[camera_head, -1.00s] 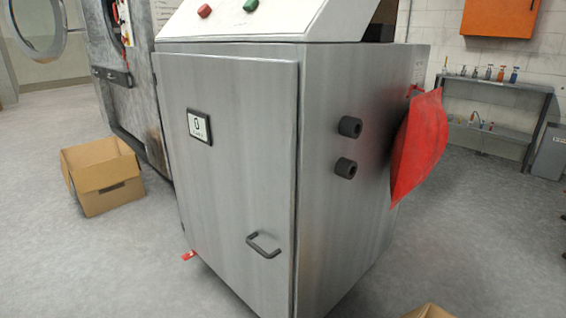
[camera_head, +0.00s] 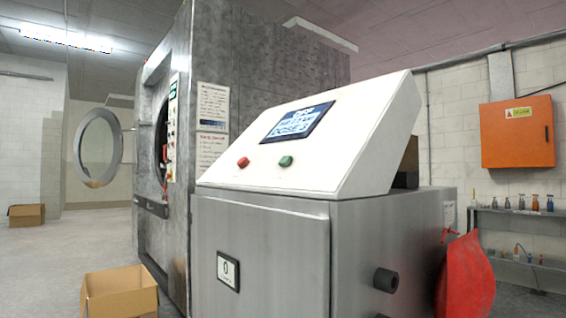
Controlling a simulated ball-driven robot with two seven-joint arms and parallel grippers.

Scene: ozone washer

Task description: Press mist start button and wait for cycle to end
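A steel cabinet (camera_head: 262,255) stands close in front of me, with a sloped white control panel (camera_head: 345,155) on top. The panel carries a screen (camera_head: 297,122) with lit text that seems to include "OFF" and "DOSES". Below the screen are a red button (camera_head: 243,162) and a green button (camera_head: 286,161). I cannot read any label that marks either as mist start. Neither of my grippers is in view.
A large washer (camera_head: 255,75) with its round door (camera_head: 98,148) open stands behind at left. An open cardboard box (camera_head: 120,297) lies on the floor at lower left. A red bag (camera_head: 466,278) hangs at the cabinet's right side. An orange wall box (camera_head: 517,132) is at right.

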